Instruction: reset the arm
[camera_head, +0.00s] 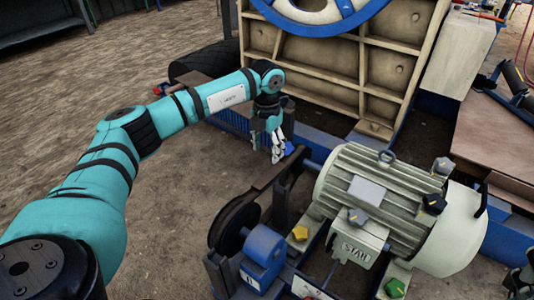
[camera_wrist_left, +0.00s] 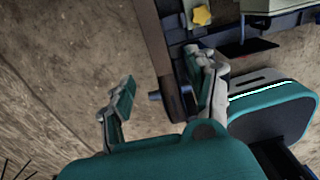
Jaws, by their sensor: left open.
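My left arm is teal and reaches in from the left in the head view, bent down at the wrist. My left gripper (camera_head: 277,150) is open. It hangs by the blue frame, beyond the belt and pulley of the motor. In the left wrist view, the two fingers of the gripper (camera_wrist_left: 165,93) stand apart, one on each side of a dark bar's end (camera_wrist_left: 157,45). I cannot tell whether the right finger touches the bar. Nothing is visibly held.
The grey motor (camera_head: 375,200) with yellow and dark knobs stands right of the gripper. A black pulley (camera_head: 235,225) is below it. The beige crusher body (camera_head: 330,75) with a blue wheel (camera_head: 318,12) rises behind. Open dirt ground (camera_head: 60,130) lies to the left.

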